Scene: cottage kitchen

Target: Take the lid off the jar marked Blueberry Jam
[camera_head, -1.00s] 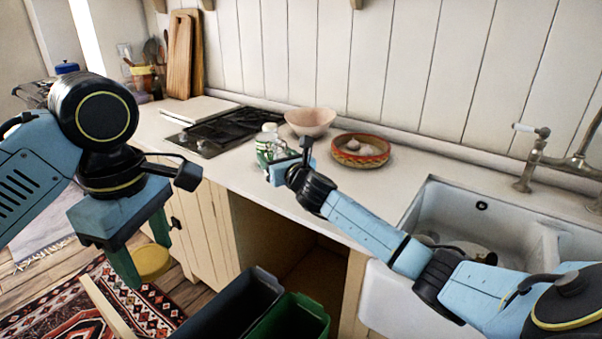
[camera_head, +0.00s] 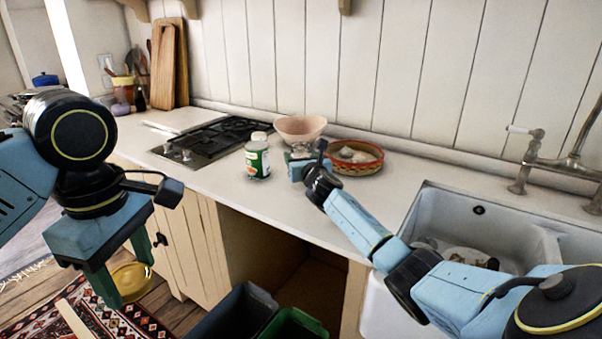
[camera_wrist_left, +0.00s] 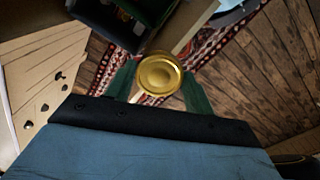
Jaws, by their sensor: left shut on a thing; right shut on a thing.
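My left gripper (camera_head: 128,275) is shut on a round gold lid (camera_head: 131,281), held in front of the counter, over the floor. In the left wrist view the lid (camera_wrist_left: 159,74) sits between the green fingers. On the counter stands an upright jar with a green and white label (camera_head: 257,161); its wording is too small to read. A paler jar or bottle top (camera_head: 259,137) shows behind it. My right gripper (camera_head: 300,163) is just right of the green-labelled jar, apart from it. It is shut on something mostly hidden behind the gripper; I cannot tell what.
A pink bowl (camera_head: 302,128) and a red patterned bowl with pale contents (camera_head: 357,170) stand behind my right gripper. The hob (camera_head: 215,139) is left, the sink (camera_head: 440,205) right. Dark and green bins (camera_head: 295,324) stand below. The front counter strip is clear.

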